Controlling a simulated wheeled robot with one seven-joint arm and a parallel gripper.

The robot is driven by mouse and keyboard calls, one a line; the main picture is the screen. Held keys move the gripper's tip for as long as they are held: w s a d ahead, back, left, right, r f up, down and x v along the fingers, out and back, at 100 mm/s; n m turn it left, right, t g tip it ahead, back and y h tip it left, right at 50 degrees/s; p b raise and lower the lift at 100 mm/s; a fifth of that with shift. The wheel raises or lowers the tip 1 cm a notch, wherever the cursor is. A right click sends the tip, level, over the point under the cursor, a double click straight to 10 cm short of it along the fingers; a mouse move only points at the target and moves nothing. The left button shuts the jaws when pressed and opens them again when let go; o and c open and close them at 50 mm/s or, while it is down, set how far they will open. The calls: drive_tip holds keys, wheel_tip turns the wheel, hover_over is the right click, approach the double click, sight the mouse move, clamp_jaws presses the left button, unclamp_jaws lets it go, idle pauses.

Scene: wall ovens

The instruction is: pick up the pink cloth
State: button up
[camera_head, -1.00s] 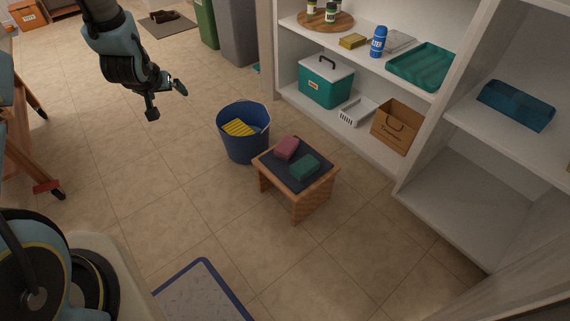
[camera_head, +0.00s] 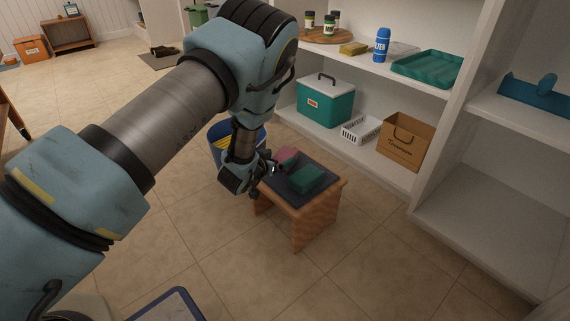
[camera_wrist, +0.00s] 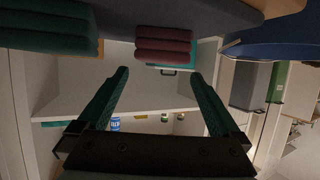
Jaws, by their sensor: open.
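The pink cloth (camera_head: 287,155) is folded and lies on the dark top of a small wooden stool (camera_head: 318,212), partly hidden by my gripper in the head view. In the wrist view the pink cloth (camera_wrist: 163,44) shows as a folded stack at the top middle, beyond my fingertips. My gripper (camera_head: 268,165) is at the stool's left edge, close to the pink cloth. In the wrist view my gripper (camera_wrist: 160,75) has its fingers wide apart with nothing between them. A green folded cloth (camera_head: 308,178) lies on the stool beside the pink one; it also shows in the wrist view (camera_wrist: 48,28).
A blue bucket (camera_head: 218,154) with a yellow cloth stands left of the stool, partly behind my arm. White shelves behind hold a teal cooler (camera_head: 325,104), a white basket (camera_head: 359,131) and a cardboard box (camera_head: 404,141). Floor right of the stool is clear.

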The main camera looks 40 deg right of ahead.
sight(285, 154)
drive_tip(key=b+x, duration=0.1)
drive_tip(key=x, duration=0.2)
drive_tip(key=b+x, duration=0.2)
drive_tip(key=shift+w+d+f, duration=0.1)
drive_tip(key=shift+d+f, duration=0.1)
drive_tip(key=shift+f, duration=0.3)
drive_tip(key=shift+w+d, duration=0.15)
drive_tip(key=shift+d, duration=0.2)
